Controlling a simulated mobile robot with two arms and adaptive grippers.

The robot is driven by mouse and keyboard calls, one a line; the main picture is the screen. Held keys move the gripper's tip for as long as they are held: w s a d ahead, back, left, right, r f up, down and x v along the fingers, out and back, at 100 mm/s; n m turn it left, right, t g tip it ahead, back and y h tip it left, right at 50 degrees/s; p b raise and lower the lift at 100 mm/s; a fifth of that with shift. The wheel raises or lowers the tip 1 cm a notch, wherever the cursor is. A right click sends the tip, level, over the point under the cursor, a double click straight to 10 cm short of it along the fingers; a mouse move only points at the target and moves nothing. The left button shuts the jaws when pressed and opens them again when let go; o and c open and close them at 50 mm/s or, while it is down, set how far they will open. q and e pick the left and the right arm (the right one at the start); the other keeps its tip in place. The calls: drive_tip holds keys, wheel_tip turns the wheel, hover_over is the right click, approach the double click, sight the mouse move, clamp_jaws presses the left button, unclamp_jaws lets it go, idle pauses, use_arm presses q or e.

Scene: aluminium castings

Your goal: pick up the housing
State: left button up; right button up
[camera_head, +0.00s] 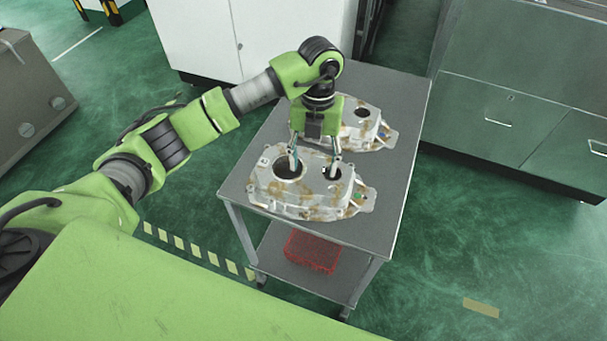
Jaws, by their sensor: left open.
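Two aluminium housings with brown stains lie on a grey table (378,222). The near housing (300,199) has a large round hole on its left, a smaller hole on its right and a small green spot near its right end. The far housing (375,128) lies behind it, partly hidden by my left gripper. My left gripper (314,165) points down over the near housing, open, with its fingers apart at the two holes. I cannot tell whether the fingertips touch the housing or reach into the holes. My right gripper is not in view.
A red crate (312,251) sits on the table's lower shelf. A white cabinet (200,40) stands behind at the left, and grey drawers (500,110) stand at the right. A grey box (30,95) is at the far left. Green floor is free around the table.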

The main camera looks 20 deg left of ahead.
sight(313, 171)
use_arm(q)
drive_tip(key=shift+s+f+p, duration=0.15)
drive_tip(key=shift+f, duration=0.65)
drive_tip(key=shift+s+f+p, duration=0.1)
drive_tip(key=shift+f+p, duration=0.05)
drive_tip(key=shift+f, duration=0.65)
clamp_jaws()
drive_tip(key=shift+w+r, duration=0.1)
drive_tip(key=shift+w, duration=0.05)
